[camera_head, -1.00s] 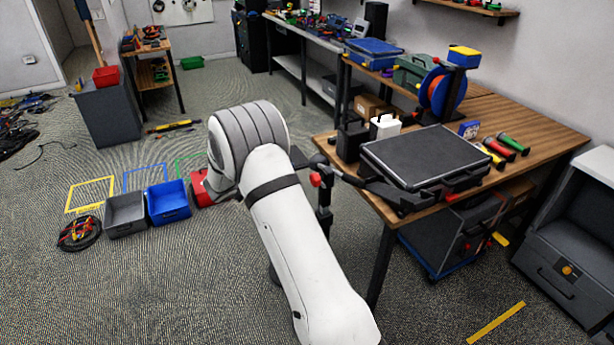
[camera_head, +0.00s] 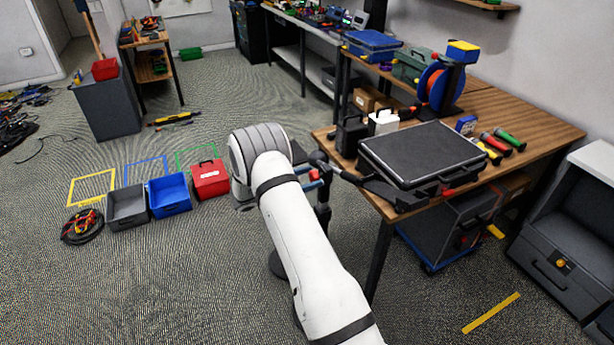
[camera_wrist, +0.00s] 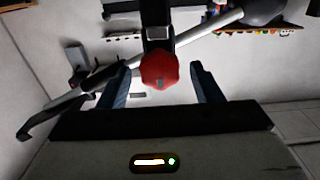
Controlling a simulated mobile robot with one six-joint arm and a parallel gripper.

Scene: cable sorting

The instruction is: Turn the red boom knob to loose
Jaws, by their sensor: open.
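The red boom knob (camera_wrist: 159,70) is in the middle of the wrist view, on a dark clamp where a slanted boom (camera_wrist: 205,28) crosses a post. My gripper (camera_wrist: 160,82) is open, with one blue-grey finger on each side of the knob. Gaps show between the knob and both fingers, and I cannot tell how deep the knob sits between them. In the head view the knob shows as a small red spot (camera_head: 314,175) beside the dark stand (camera_head: 323,212), with my arm close on its left. Most of my gripper is hidden there.
A wooden workbench (camera_head: 545,140) stands right of the stand and bears a black case (camera_head: 420,150). A red box (camera_head: 209,181), a blue bin (camera_head: 169,197) and a grey bin (camera_head: 127,209) stand on the floor at left. A coiled cable (camera_head: 82,227) lies near them. The foreground floor is clear.

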